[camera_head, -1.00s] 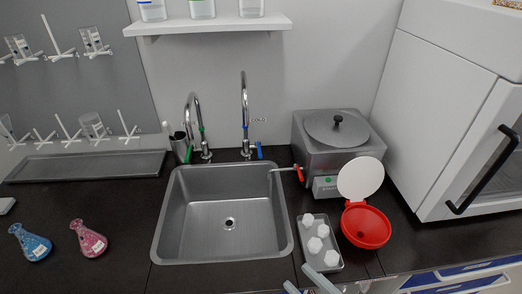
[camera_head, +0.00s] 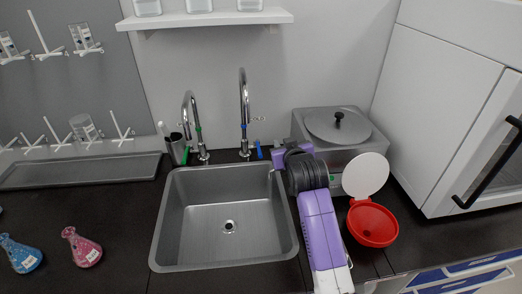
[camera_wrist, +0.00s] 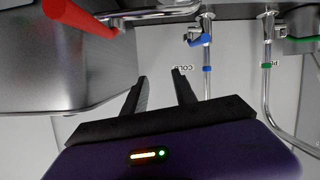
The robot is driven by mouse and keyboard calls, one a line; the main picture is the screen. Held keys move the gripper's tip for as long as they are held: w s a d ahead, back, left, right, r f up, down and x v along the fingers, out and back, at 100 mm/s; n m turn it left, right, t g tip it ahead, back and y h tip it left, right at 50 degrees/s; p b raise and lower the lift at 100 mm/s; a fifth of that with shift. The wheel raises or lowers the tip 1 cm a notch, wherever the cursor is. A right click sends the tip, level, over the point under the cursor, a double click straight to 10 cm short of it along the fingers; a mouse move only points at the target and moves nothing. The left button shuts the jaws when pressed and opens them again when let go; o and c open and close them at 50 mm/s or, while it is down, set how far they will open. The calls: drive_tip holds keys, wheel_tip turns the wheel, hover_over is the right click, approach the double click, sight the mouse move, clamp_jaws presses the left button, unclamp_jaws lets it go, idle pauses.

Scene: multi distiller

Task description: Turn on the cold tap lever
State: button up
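The cold tap (camera_head: 244,105) is a chrome gooseneck behind the sink, with a blue lever (camera_head: 259,149) at its base on the right. In the wrist view the blue lever (camera_wrist: 200,40) shows beyond my fingers, up and to the right, beside the tap's chrome pipe (camera_wrist: 207,75). A COLD label (camera_wrist: 181,69) is on the wall there. My gripper (camera_wrist: 160,78) is open, with two black fingers apart and nothing between them. In the head view my purple and black arm reaches over the counter, its end just right of the blue lever. The fingers are not clear there.
A second tap (camera_head: 192,125) with green marks stands to the left. The steel distiller (camera_head: 340,135) is close behind my arm; its red handle (camera_wrist: 80,15) shows near my gripper in the wrist view. The sink (camera_head: 228,265), red funnel (camera_head: 372,224) and two flasks (camera_head: 82,247) are around.

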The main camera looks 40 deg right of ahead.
drive_tip(key=w+d+m+g+y, duration=0.2)
drive_tip(key=w+g, duration=0.1)
drive_tip(key=g+y, duration=0.3)
drive_tip(key=y, duration=0.2)
approach(260, 150)
drive_tip(key=x, duration=0.8)
drive_tip(key=shift+f, duration=0.2)
clamp_jaws()
idle(0.8)
